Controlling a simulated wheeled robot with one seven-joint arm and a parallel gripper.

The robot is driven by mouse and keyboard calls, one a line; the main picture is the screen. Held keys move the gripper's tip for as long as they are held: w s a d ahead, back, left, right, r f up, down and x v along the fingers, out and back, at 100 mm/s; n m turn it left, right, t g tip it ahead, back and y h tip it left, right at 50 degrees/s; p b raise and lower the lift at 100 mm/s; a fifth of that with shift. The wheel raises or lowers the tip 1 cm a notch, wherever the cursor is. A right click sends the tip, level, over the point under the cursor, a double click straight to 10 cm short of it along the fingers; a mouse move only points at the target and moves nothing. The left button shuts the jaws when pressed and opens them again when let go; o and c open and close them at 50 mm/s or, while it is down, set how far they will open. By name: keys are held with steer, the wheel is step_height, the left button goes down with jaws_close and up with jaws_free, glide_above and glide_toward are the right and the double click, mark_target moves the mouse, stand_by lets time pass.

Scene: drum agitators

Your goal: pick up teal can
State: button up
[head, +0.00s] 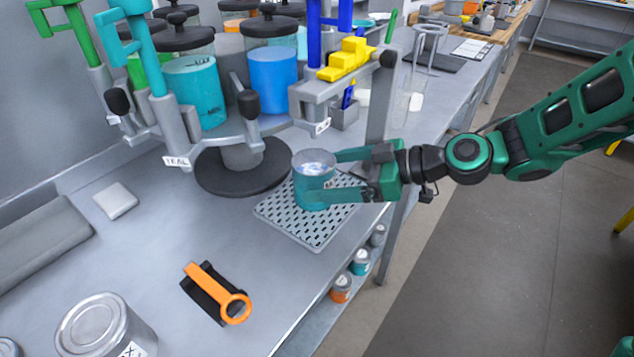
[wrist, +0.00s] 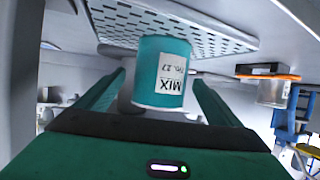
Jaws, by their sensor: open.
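The teal can (head: 311,190) stands upright on a perforated grey drip tray (head: 318,238) near the counter's front edge. Its top looks open, with a pale content inside. In the wrist view the can (wrist: 163,58) shows a white label reading MIX. My gripper (head: 345,174) comes in level from the right with its green fingers on either side of the can. In the wrist view the fingers (wrist: 160,92) are spread, and the can lies between and beyond them, with gaps visible at both sides.
The dispenser carousel (head: 240,158) with teal and blue canisters stands just behind the tray. An orange-handled tool (head: 217,293) and a large grey can (head: 104,330) lie nearer on the counter. Small cans (head: 360,262) sit on a lower shelf under the edge.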

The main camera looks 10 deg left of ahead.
mark_target(298, 176)
steer(key=shift+x, duration=3.55)
steer(key=shift+r, duration=0.15)
steer(key=c, duration=1.6)
steer(key=shift+r, duration=0.2)
